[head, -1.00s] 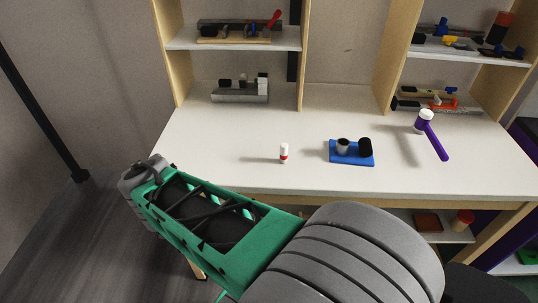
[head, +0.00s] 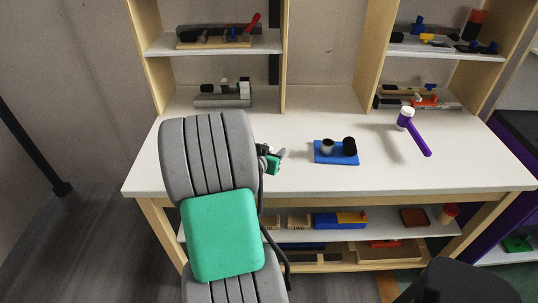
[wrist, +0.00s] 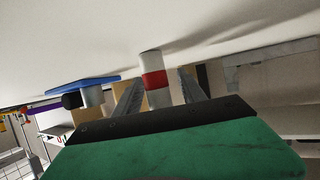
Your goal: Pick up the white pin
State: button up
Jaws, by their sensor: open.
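The white pin (wrist: 151,62) with a red band shows in the wrist view, where the tabletop appears at the top of the picture. It stands between the two grey fingers of my gripper (wrist: 160,88), with visible gaps on both sides. My gripper is open and not closed on the pin. In the head view my gripper (head: 280,154) is low over the white table, left of the blue block. I cannot make out the pin there; my arm and gripper cover its area.
A purple hammer (head: 416,137) lies further right. A grey fixture (head: 222,98) stands at the back left. Shelves with tools rise behind the table (head: 460,165). The front right tabletop is clear.

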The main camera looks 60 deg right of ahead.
jog(key=shift+c, duration=0.2)
grip_shut()
dwell(0.3)
